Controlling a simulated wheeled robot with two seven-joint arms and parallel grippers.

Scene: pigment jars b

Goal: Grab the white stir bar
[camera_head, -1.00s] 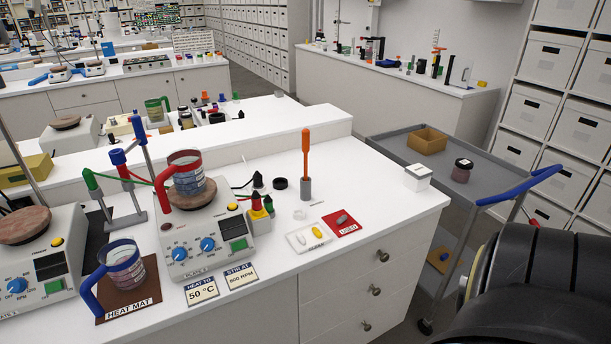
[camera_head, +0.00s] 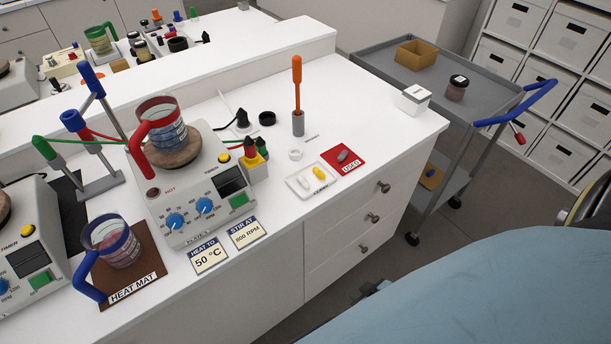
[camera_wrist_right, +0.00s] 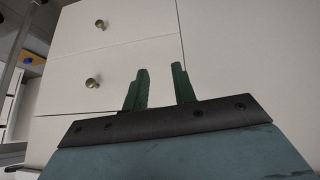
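The white stir bar (camera_head: 303,182) lies in a small white tray (camera_head: 290,190) on the bench, beside a yellow stir bar (camera_head: 319,173). A grey stir bar (camera_head: 342,156) lies on the red USED mat (camera_head: 354,164), right of the tray. My right gripper (camera_wrist_right: 158,88) shows two green fingers apart with nothing between them, facing the white drawer fronts. In the head view its dark fingertips (camera_head: 368,288) show small and partly hidden by my blue arm, below and right of the tray. My left gripper is out of view.
A hot plate (camera_head: 190,215) with a red-handled beaker (camera_head: 160,128) stands left of the tray. An orange-handled tool (camera_head: 297,85) stands upright in a grey holder behind it. Drawer knobs (camera_head: 383,187) stick out below the bench edge. A grey cart (camera_head: 400,85) stands to the right.

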